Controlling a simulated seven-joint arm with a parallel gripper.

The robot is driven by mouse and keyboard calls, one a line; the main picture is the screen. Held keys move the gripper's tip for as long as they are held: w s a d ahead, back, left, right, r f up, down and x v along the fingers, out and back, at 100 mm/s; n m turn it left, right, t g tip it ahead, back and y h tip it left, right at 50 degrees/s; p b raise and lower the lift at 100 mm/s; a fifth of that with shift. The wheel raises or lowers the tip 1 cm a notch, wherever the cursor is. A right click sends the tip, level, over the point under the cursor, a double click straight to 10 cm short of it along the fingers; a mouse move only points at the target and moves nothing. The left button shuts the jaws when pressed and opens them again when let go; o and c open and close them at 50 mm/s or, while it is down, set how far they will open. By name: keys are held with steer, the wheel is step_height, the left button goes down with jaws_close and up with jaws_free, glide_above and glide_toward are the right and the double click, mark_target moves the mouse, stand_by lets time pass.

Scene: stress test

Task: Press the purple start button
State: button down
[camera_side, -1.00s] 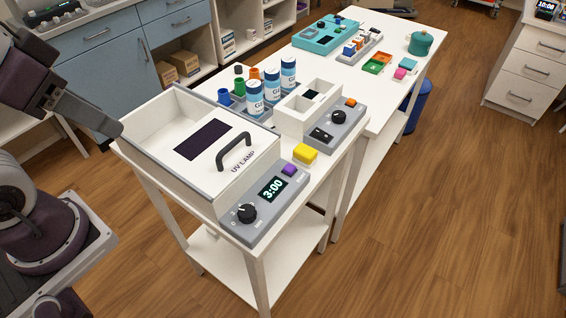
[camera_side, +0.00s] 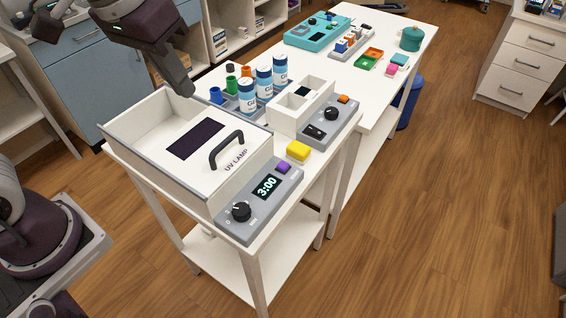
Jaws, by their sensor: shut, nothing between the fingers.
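The purple start button (camera_side: 283,168) sits on the grey control panel (camera_side: 262,208) at the front of the UV lamp box (camera_side: 222,177). The panel also has a black dial (camera_side: 241,211) and a display (camera_side: 267,187) reading 3:00. My gripper (camera_side: 186,91) is shut and empty. In the picture it shows above the back part of the UV lamp box, up and to the left of the purple button and apart from it. Nothing hides the button.
A yellow block (camera_side: 298,151) lies just beyond the purple button. A black handle (camera_side: 227,149) stands up from the lamp lid. Blue-labelled bottles (camera_side: 264,82) stand in a rack behind the box. Another device with a dial (camera_side: 331,113) is to the right.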

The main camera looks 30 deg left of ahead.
steer(key=w+d+f+g, duration=0.1)
steer(key=w+d+f, duration=0.4)
steer(key=w, duration=0.1)
steer(key=g, duration=0.1)
glide_toward(283, 166)
steer(key=shift+w+d+r, duration=0.1)
steer(key=shift+w+r, duration=0.05)
steer(key=shift+r, duration=0.15)
steer(key=shift+w+f, duration=0.2)
steer(key=shift+f, duration=1.55)
steer(key=shift+w+f, duration=0.15)
steer(key=shift+f, duration=1.6)
steer(key=shift+f, duration=0.45)
steer(key=shift+s+r, duration=0.25)
steer(key=shift+s, duration=0.5)
steer(key=shift+s+r, duration=0.25)
steer(key=shift+s, duration=0.5)
